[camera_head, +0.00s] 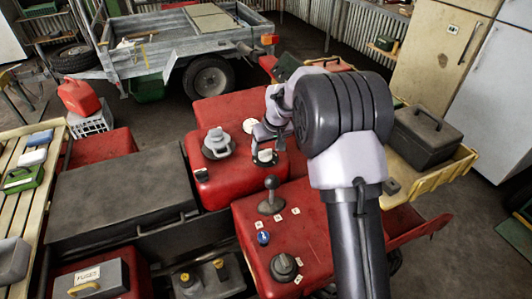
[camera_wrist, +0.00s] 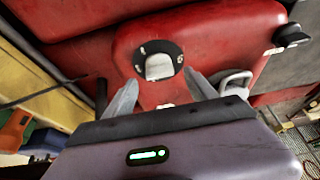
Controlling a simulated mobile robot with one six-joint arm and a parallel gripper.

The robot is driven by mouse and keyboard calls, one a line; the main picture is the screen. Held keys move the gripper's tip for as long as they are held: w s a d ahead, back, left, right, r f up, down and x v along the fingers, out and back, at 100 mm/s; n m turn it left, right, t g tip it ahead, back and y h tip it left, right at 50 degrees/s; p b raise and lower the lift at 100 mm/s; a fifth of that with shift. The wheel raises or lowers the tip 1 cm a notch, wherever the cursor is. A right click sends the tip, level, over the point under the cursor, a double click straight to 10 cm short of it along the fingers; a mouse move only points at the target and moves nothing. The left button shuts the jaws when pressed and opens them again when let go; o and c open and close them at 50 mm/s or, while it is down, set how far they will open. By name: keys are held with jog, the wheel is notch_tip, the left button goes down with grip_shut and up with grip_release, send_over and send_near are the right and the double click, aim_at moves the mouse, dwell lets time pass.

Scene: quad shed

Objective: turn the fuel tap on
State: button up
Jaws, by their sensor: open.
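A tap with a pale grey handle on a round dark plate (camera_wrist: 158,62) is set in the red bodywork; I take it as the fuel tap. Small pale marks sit around its plate. In the head view its pale handle (camera_head: 264,156) shows just below my gripper (camera_head: 262,132). In the wrist view my gripper (camera_wrist: 162,95) has its two grey fingers spread, one on each side below the tap, with nothing between them. The fingers look apart from the handle. The depth gap is hard to judge.
A grey round cap (camera_head: 218,144) stands on the red body left of the tap. A knobbed lever (camera_head: 270,196), a blue button (camera_head: 263,238) and a dark dial (camera_head: 284,267) are nearer. A dark seat (camera_head: 120,195) lies left, and a grey toolbox (camera_head: 425,135) right.

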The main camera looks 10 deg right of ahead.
aim_at(265, 154)
jog(key=shift+x, duration=1.3)
jog(key=shift+c, duration=0.3)
